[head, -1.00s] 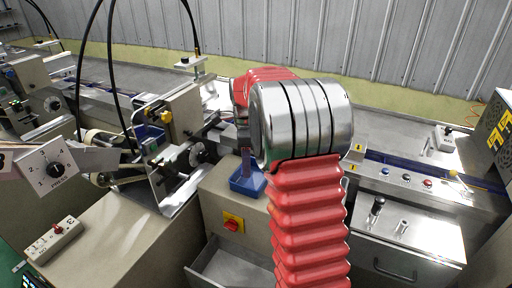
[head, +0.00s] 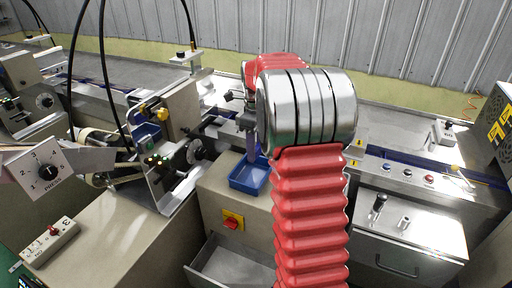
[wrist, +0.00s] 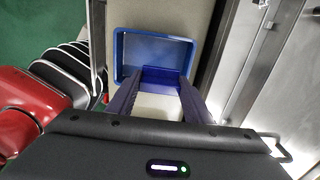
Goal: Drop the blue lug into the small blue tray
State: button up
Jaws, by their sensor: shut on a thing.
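The small blue tray (head: 240,186) sits on the beige cabinet top, left of my arm. It also shows in the wrist view (wrist: 119,50), beyond my fingers. My gripper (wrist: 161,74) is shut on the blue lug (wrist: 160,78), a dark blue piece between the two fingertips. In the wrist view the lug overlaps the near part of the tray. In the head view my gripper (head: 251,145) points down over the tray's back part; the lug is too small there to tell apart from the fingers. The tray floor that shows is empty.
A red rotary switch on a yellow plate (head: 233,220) is on the cabinet front below the tray. An open metal drawer (head: 232,262) is beneath it. Machine rollers and a metal plate stand left of the tray. A conveyor (head: 400,172) runs at right.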

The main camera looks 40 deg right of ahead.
jog(key=shift+f, duration=2.9)
jog(key=o, duration=1.1)
jog(key=shift+r, duration=0.1)
notch_tip(320, 180, up, 14)
jog(key=shift+f, duration=0.25)
